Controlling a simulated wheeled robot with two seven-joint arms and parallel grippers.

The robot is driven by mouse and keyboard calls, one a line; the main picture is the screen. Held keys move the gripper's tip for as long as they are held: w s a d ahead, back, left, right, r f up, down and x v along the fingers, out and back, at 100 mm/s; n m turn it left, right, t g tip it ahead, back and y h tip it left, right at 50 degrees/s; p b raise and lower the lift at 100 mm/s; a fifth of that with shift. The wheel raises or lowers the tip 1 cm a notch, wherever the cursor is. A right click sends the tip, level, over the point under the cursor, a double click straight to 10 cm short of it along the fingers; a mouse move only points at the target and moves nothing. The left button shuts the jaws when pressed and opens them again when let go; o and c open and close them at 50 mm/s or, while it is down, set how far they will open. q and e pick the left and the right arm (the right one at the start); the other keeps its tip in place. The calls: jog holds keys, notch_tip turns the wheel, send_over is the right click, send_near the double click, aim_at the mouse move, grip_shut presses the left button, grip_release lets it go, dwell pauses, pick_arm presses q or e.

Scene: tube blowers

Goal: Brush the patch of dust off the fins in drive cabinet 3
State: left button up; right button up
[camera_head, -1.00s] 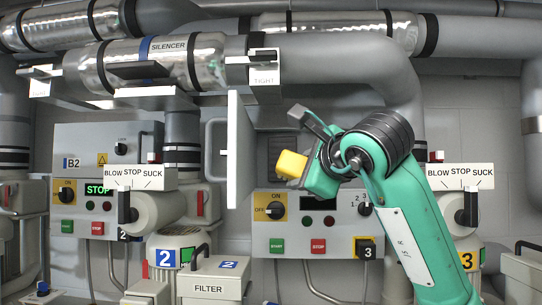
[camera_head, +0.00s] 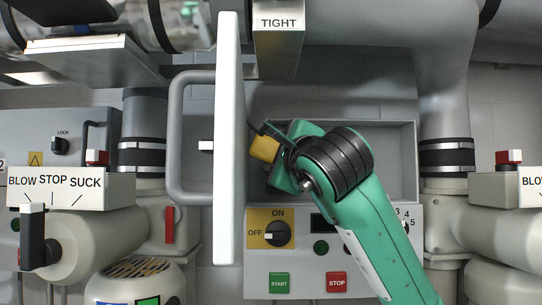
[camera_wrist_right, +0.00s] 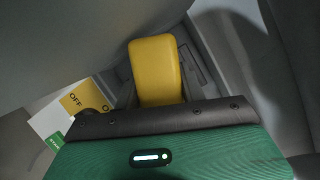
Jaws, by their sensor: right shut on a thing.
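Drive cabinet 3 (camera_head: 395,150) is open, with its white door (camera_head: 229,140) swung out and seen nearly edge-on. My right gripper (camera_head: 270,143) is at the left part of the cabinet opening, close to the door. It is shut on a yellow block, which looks like the brush (camera_head: 264,148). The yellow block also shows in the right wrist view (camera_wrist_right: 155,70), standing out beyond the gripper's dark edge. The bristles cannot be made out. My green arm covers much of the cabinet's inside, and I cannot see the fins or the dust patch. My left gripper is not in view.
Below the opening is a control panel (camera_head: 265,270) with an OFF/ON knob (camera_head: 277,234) and START and STOP buttons. A TIGHT plate (camera_head: 278,35) hangs above. Pipes stand on both sides.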

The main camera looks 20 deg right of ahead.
jog(key=shift+w+d, duration=0.1)
jog(key=shift+w, duration=0.3)
jog(key=shift+w+d+r+p, duration=0.1)
jog(key=shift+w+d+p, duration=0.05)
jog(key=shift+w+p, duration=0.3)
jog(key=shift+w+d+r+p, duration=0.1)
jog(key=shift+w+d+p, duration=0.05)
jog(key=shift+w+p, duration=0.2)
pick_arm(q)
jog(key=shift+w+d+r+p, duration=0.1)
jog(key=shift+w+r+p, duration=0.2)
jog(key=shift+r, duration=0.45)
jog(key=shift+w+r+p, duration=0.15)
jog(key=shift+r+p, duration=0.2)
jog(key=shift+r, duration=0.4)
pick_arm(e)
jog(key=shift+w+d+f, duration=0.1)
jog(key=shift+w+d, duration=0.15)
jog(key=shift+w, duration=0.6)
jog(key=shift+w+d+f, duration=0.1)
jog(key=shift+w+d, duration=0.1)
jog(key=shift+w, duration=0.6)
jog(key=shift+w+d, duration=0.15)
jog(key=shift+w, duration=0.35)
jog(key=shift+w+d, duration=0.15)
jog(key=shift+w, duration=0.35)
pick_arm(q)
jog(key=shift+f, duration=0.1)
pick_arm(e)
jog(key=shift+d, duration=0.1)
